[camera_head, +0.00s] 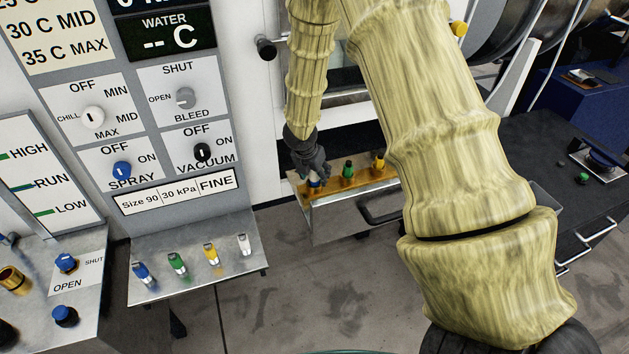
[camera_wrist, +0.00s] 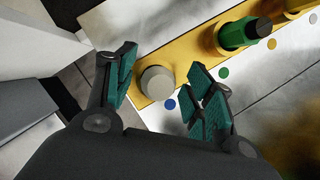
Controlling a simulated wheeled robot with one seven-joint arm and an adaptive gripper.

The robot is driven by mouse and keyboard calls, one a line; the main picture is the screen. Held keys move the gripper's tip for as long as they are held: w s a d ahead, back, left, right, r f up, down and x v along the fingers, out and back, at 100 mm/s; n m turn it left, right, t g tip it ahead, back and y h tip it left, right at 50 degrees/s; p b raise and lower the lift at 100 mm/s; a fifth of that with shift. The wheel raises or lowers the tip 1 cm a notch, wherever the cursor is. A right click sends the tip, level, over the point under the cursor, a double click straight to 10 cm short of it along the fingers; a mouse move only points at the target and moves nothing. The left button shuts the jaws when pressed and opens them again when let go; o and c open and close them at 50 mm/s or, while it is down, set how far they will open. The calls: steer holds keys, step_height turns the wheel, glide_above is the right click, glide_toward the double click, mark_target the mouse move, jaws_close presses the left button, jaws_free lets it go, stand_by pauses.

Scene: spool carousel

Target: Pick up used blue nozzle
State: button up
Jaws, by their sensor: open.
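A row of nozzles stands in a yellow-topped drawer (camera_head: 345,214) in the head view. A blue nozzle (camera_head: 314,183) is at its left end, partly hidden under my gripper (camera_head: 311,168). In the wrist view, a round grey top (camera_wrist: 157,83) stands between my open fingers (camera_wrist: 160,92), apart from both, beside a blue dot (camera_wrist: 170,104). No blue body shows under it there. Another blue nozzle (camera_head: 142,272) lies at the left of the metal shelf under the control panel. The frames do not show which one is used.
A green nozzle (camera_head: 347,170) and a yellow nozzle (camera_head: 379,163) stand right of the blue one in the drawer. The metal shelf (camera_head: 200,288) also holds green, yellow and white nozzles.

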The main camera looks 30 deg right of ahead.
steer(key=c, duration=1.1)
steer(key=shift+r, duration=0.1)
